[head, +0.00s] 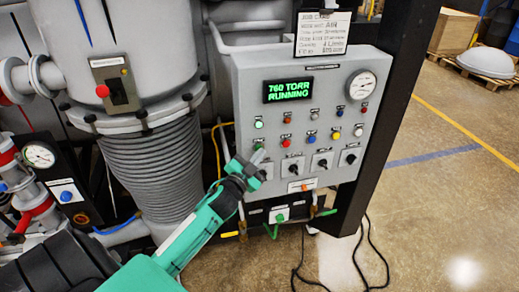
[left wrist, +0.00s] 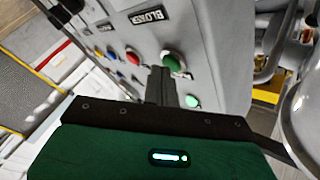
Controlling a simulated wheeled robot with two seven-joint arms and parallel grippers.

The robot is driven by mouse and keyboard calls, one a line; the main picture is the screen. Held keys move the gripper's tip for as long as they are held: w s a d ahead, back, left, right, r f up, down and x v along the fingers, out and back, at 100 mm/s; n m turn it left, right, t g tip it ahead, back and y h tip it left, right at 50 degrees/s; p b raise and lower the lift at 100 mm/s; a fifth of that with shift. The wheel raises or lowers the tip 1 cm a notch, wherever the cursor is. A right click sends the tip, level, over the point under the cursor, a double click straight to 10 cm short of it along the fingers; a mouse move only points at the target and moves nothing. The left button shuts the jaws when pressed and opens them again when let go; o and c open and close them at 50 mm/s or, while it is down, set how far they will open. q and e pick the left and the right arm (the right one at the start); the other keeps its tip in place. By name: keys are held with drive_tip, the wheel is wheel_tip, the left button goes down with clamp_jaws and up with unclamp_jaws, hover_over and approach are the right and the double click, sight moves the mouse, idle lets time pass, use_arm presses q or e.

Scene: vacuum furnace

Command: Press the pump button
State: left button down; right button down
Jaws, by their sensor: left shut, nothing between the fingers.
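The grey control panel (head: 330,120) has a lit display (head: 288,90) reading "760 TORR RUNNING". Small round buttons sit in rows below it. At its left edge are a pale lit green button (head: 258,124) and a green button (head: 258,147); the small labels are too blurred to tell which is the pump button. My left gripper (head: 257,158) is shut and empty, its tips just below the green button. In the left wrist view the fingers (left wrist: 161,84) point at the panel beside the green button (left wrist: 174,63); contact cannot be told. The lit button (left wrist: 192,101) is lower right.
A round gauge (head: 362,85) is at the panel's upper right, and black rotary knobs (head: 322,162) lie along its lower part. The large grey furnace vessel (head: 130,50) with a ribbed bellows (head: 155,165) stands left. Black cables (head: 362,255) lie on the floor.

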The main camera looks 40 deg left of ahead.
idle(0.6)
use_arm(q)
drive_tip(key=shift+s+d, duration=0.5)
drive_tip(key=shift+s+d+p, duration=0.15)
drive_tip(key=shift+s+d, duration=0.65)
drive_tip(key=shift+d, duration=0.2)
drive_tip(key=shift+s+d+p, duration=0.15)
drive_tip(key=shift+s+d, duration=0.65)
drive_tip(key=shift+d, duration=0.15)
